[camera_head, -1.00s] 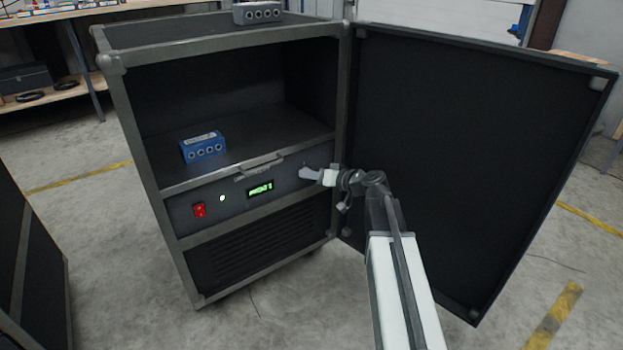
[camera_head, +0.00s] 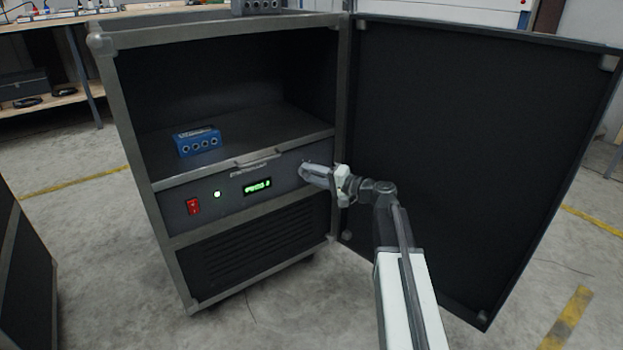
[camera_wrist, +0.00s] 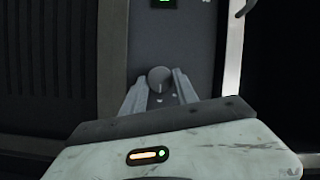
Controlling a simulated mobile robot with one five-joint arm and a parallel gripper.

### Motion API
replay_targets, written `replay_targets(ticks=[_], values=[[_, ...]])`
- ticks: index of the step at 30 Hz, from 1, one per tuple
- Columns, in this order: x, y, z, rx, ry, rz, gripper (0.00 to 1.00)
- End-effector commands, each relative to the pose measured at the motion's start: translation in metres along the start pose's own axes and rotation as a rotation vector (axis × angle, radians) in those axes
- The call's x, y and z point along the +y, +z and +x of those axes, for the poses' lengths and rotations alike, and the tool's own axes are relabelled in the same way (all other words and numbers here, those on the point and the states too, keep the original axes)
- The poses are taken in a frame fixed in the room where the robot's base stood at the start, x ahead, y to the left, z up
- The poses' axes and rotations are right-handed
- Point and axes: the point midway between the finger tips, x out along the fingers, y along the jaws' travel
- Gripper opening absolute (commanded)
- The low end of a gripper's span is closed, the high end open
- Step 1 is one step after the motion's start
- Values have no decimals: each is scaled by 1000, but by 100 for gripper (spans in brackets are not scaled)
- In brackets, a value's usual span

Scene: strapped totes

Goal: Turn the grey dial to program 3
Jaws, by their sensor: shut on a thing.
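The grey dial (camera_wrist: 159,79) is a round knob on the dark front panel, seen in the wrist view between my fingertips. My gripper (camera_wrist: 159,88) is shut on it, one finger on each side. In the head view my gripper (camera_head: 304,171) is at the right end of the control panel (camera_head: 230,201) and hides the dial. The green-lit display (camera_head: 257,187) on the panel shows a program readout; its last character is too small to read surely.
A drawer handle (camera_head: 258,161) juts out above. A blue box (camera_head: 198,142) stands on the shelf. The open cabinet door (camera_head: 470,160) stands close right of my arm.

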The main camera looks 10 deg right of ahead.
Motion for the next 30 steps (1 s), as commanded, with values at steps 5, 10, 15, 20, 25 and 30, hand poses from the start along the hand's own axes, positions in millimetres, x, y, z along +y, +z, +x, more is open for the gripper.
replay_targets(ticks=[5, 10, 15, 20, 25, 30], values=[[2, 0, 0, 3, -16, 42, 0], [1, 0, 0, 5, -23, 58, 0], [0, -1, 0, 6, -24, 61, 0], [0, -1, 0, 6, -24, 60, 0], [0, -1, 0, 6, -24, 60, 44], [0, -1, 0, 6, -24, 60, 44]])
